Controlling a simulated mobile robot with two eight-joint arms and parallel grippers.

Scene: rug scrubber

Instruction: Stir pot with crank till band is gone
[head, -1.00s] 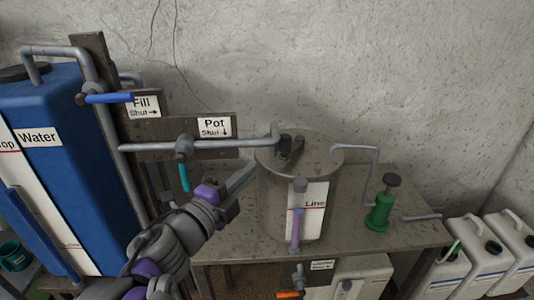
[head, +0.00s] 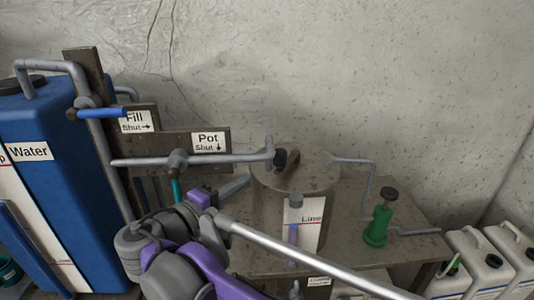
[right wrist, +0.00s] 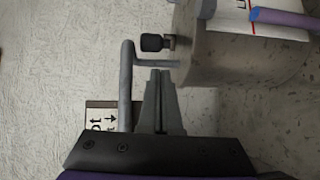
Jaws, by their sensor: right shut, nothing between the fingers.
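The metal pot (head: 265,213) stands on the bench with a black crank handle (head: 292,160) on its lid. The pot is also in the right wrist view (right wrist: 245,62), where the crank's black knob (right wrist: 153,42) sticks out beside it. A sight tube (head: 294,232), partly purple, runs down the pot's front next to a "Line" label (head: 309,222). I cannot make out a band for sure. My right gripper (head: 240,183) is shut and empty, just left of the pot and below the pipe. Its fingers (right wrist: 162,82) point toward the crank, apart from the knob. My left gripper is out of view.
A pipe (head: 225,160) with a teal valve handle (head: 175,190) crosses left of the pot, close to my gripper. A blue water tank (head: 62,150) stands left. A green pump (head: 377,226) and white canisters (head: 480,262) are right.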

